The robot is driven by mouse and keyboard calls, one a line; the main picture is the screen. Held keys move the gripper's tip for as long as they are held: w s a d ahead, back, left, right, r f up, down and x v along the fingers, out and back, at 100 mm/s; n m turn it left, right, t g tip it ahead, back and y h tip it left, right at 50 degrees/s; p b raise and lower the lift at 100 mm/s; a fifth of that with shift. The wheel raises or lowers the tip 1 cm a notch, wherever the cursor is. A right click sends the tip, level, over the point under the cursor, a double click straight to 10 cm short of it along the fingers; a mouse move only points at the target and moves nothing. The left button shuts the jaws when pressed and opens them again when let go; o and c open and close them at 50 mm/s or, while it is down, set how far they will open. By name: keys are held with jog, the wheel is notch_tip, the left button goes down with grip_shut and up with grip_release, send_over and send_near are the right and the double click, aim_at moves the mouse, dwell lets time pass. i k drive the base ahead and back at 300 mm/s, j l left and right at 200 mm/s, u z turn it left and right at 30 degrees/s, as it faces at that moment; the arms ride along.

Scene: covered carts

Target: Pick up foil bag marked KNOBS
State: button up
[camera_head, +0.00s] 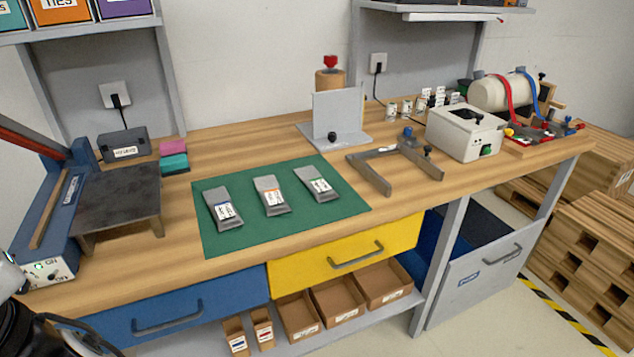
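Three grey foil bags lie flat and apart in a row on a green mat (285,237) on the wooden bench. The label words are too small to read, so I cannot tell which is marked KNOBS. Part of my own arm, with dark cables, shows at the lower left corner, away from the bags. My gripper's fingertips are not visible.
A blue machine with a dark plate (118,200) stands left. A grey upright stand (337,115) is behind the mat, a metal frame (385,170) right of it, and a white box (463,133) farther right. Below are blue (230,290) and yellow (300,270) drawers.

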aim_at(320, 189)
jog(key=i+l+u, duration=0.25)
jog(key=l, duration=0.6)
jog(key=l+u, duration=0.3)
jog(key=l, duration=0.55)
jog(key=i+l+u, duration=0.15)
jog(key=l, duration=0.35)
jog(key=i+l+u, duration=0.1)
jog(key=l, duration=0.35)
jog(key=i+l, duration=0.15)
jog(key=i, duration=0.55)
jog(key=j+u, duration=0.05)
